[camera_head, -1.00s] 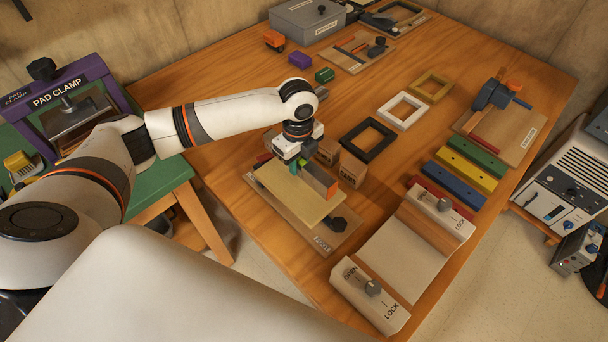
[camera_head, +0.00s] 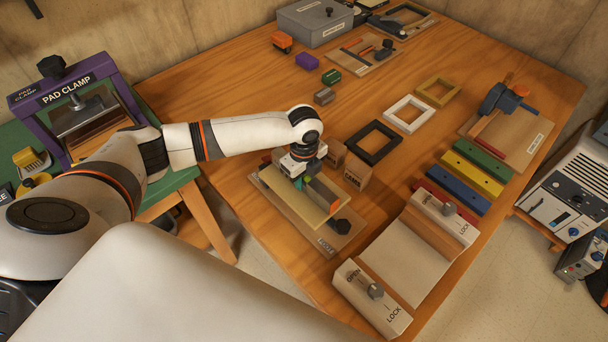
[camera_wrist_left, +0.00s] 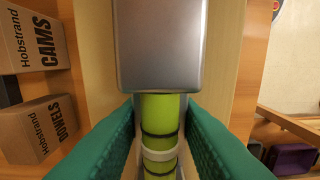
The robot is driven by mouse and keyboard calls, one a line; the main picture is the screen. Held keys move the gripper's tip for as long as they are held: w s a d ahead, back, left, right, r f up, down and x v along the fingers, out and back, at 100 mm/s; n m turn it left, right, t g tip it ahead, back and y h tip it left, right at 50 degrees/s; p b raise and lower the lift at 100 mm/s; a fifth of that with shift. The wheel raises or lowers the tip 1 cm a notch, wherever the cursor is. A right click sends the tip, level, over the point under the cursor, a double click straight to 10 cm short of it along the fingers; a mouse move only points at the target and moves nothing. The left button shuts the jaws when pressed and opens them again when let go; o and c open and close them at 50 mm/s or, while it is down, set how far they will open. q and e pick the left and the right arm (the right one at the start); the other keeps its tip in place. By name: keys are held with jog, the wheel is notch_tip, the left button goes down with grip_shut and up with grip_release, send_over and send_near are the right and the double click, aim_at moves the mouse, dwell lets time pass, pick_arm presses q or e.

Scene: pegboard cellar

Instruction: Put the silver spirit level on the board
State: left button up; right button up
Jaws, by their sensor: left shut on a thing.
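My left gripper (camera_head: 304,182), with teal fingers, is shut on the silver spirit level (camera_head: 322,192). In the left wrist view the level (camera_wrist_left: 160,45) shows a flat silver end and a lime-green vial with dark bands and one pale band between the fingers (camera_wrist_left: 160,145). The level is over the pale board (camera_head: 283,196), which sits on a brown labelled base (camera_head: 313,238) near the table's front left edge. I cannot tell whether the level touches the board. My right gripper is not in view.
Cardboard boxes (camera_head: 357,172) stand just behind the board, and a dark knob (camera_head: 340,227) is at its near right end. Empty frames (camera_head: 372,143) and coloured bars (camera_head: 463,182) lie farther off.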

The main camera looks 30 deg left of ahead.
pick_arm(q)
jog(key=o, duration=1.1)
notch_tip(320, 180, up, 13)
jog(key=shift+f+b, duration=0.1)
jog(key=shift+b, duration=0.3)
